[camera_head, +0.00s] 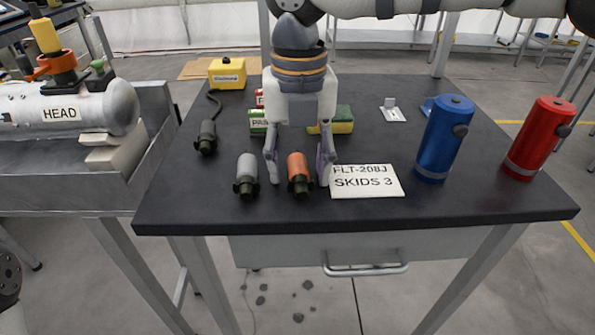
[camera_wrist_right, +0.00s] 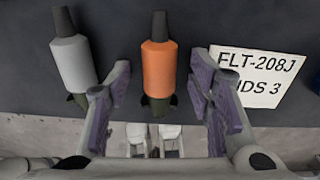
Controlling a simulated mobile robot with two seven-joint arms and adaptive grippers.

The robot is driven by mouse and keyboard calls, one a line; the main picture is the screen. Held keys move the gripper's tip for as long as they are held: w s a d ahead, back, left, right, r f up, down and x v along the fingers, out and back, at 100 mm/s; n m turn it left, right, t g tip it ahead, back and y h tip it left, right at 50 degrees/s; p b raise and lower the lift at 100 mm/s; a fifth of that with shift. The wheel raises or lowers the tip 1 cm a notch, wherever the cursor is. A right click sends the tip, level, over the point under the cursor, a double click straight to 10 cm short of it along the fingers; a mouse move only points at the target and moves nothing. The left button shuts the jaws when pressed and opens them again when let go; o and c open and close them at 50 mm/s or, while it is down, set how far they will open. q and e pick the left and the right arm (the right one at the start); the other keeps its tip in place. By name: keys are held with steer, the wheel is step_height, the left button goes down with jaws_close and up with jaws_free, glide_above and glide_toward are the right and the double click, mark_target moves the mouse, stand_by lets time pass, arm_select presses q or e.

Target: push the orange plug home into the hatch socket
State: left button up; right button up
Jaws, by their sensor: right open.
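My right gripper (camera_head: 298,178) is open, coming down from above with one finger on each side of the orange plug. In the right wrist view gaps show between both fingers and the plug, so it is not gripped. I cannot make out a hatch socket in either view. My left gripper is not in view.
A label card (camera_head: 366,181) lies close right. A dark plug with a cable (camera_head: 207,138), a blue cylinder (camera_head: 444,138) and a red cylinder (camera_head: 537,138) are also on the table (camera_head: 380,212). A tank marked HEAD (camera_head: 90,108) stands left.

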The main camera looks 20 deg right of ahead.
steer(key=shift+r, duration=0.1)
steer(key=shift+c, duration=0.6)
jaws_close()
steer(key=shift+r, duration=0.1)
